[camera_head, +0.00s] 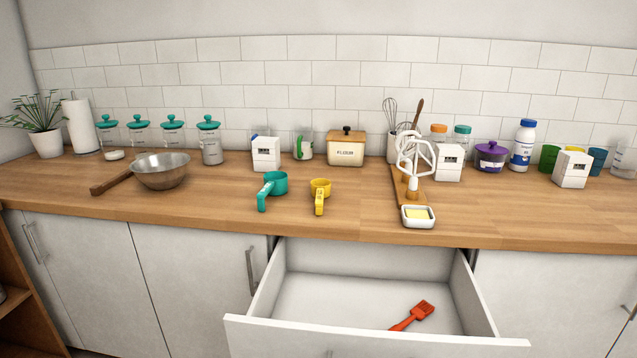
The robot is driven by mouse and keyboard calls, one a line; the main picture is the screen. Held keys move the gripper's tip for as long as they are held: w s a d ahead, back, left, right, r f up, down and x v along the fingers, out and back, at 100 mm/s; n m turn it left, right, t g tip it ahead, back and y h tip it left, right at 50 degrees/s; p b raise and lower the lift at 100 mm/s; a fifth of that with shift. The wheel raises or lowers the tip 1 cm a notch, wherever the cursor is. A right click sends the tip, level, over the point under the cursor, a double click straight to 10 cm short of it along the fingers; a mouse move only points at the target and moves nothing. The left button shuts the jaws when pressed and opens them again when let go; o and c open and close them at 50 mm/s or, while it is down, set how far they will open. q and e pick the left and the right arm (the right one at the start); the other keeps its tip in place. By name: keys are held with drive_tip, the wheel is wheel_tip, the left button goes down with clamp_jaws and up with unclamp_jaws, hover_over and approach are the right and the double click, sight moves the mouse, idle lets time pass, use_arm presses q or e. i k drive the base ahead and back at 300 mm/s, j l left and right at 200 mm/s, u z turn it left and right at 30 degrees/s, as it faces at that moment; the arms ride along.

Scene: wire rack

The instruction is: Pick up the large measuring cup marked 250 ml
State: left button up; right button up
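Two measuring cups stand on the wooden counter, side by side. The larger one is a teal measuring cup (275,183), with its handle pointing toward the counter's front edge. The smaller one is a yellow measuring cup (320,188) just to its right, handle also toward the front. Any 250 ml marking is too small to read. Neither of my grippers is in view.
An open drawer (340,257) holding a red brush (414,315) juts out below the cups. A metal bowl (163,171) stands left, a butter dish (417,217) right. A white box (266,154) is behind the teal cup.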

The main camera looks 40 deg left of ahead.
sight(276, 182)
drive_tip(key=u, duration=1.4)
drive_tip(key=z, duration=0.35)
drive_tip(key=j+z, duration=0.15)
drive_tip(key=z, duration=0.25)
drive_tip(key=j+z, duration=0.1)
drive_tip(key=z, duration=0.25)
drive_tip(key=j+z, duration=0.35)
drive_tip(key=k+j+z, duration=0.1)
drive_tip(key=j+z, duration=0.2)
drive_tip(key=k+j+z, duration=0.15)
drive_tip(key=j, duration=0.25)
drive_tip(key=k+j+z, duration=0.15)
drive_tip(key=j, duration=0.25)
